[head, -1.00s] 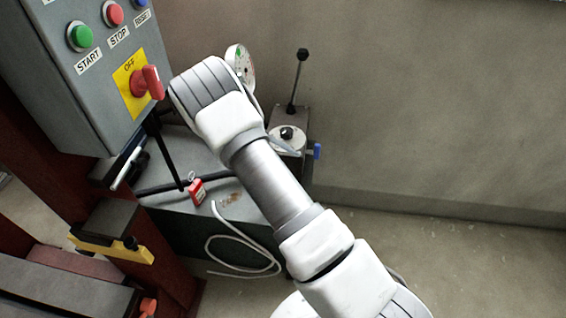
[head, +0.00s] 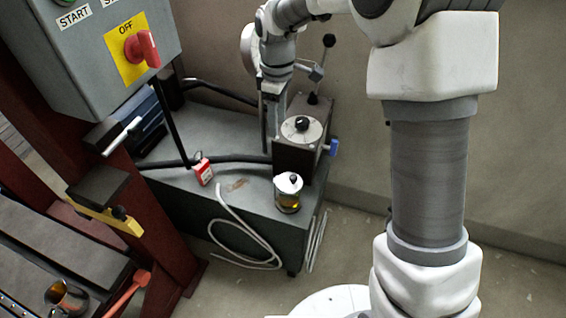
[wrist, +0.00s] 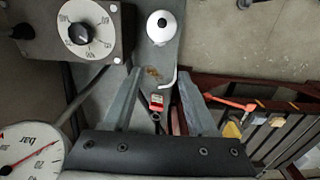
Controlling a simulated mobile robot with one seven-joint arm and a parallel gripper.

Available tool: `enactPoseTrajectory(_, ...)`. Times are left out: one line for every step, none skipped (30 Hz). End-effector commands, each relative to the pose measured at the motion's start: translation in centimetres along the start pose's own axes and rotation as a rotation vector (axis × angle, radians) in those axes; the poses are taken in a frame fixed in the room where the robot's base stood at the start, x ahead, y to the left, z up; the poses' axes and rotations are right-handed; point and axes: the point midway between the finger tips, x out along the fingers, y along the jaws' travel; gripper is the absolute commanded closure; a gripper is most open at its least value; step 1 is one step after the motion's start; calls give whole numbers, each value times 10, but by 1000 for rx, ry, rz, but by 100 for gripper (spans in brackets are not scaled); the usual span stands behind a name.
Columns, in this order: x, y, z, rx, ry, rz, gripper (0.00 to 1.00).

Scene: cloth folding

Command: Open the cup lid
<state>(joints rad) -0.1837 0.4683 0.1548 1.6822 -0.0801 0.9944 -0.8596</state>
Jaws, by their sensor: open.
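A small glass cup (head: 288,200) with amber contents stands upright near the front corner of the grey cabinet top. Its white lid (head: 288,183) with a dark knob is on it. In the wrist view the lid (wrist: 161,27) shows from above at the top middle, beyond the fingertips. My gripper (wrist: 160,78) is open, with nothing between its fingers. In the head view the end of my arm points down behind and left of the dial box, apart from the cup, and the fingers are hard to make out there.
The dial box (head: 300,155) with lever and blue knob stands behind the cup. A red padlock tag (head: 203,172) and white cable (head: 240,225) lie left of it. A pressure gauge (wrist: 30,150) is close by my gripper. Another glass vessel (head: 68,297) is at lower left.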

Motion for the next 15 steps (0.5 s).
enactPoseTrajectory(12, -1, 1, 0, -4, -4, 42)
enactPoseTrajectory(18, -1, 1, 0, -4, -4, 42)
enactPoseTrajectory(26, -1, 1, 0, -4, -4, 42)
enactPoseTrajectory(33, -1, 1, 1, -5, -4, 42)
enactPoseTrajectory(40, -1, 1, 1, -5, -4, 42)
enactPoseTrajectory(49, -1, 1, 1, -6, -5, 42)
enactPoseTrajectory(56, -1, 1, 1, -5, -4, 42)
enactPoseTrajectory(63, -1, 1, 1, -6, -4, 42)
enactPoseTrajectory(72, -1, 1, 1, -6, -4, 42)
enactPoseTrajectory(78, -1, 1, 1, -5, -3, 42)
enactPoseTrajectory(85, -1, 1, 1, -6, -4, 42)
enactPoseTrajectory(94, -1, 1, 1, -6, -4, 42)
enactPoseTrajectory(100, -1, 2, 2, -6, -5, 42)
enactPoseTrajectory(106, -1, 2, 2, -6, -4, 42)
enactPoseTrajectory(114, -1, 2, 2, -6, -4, 42)
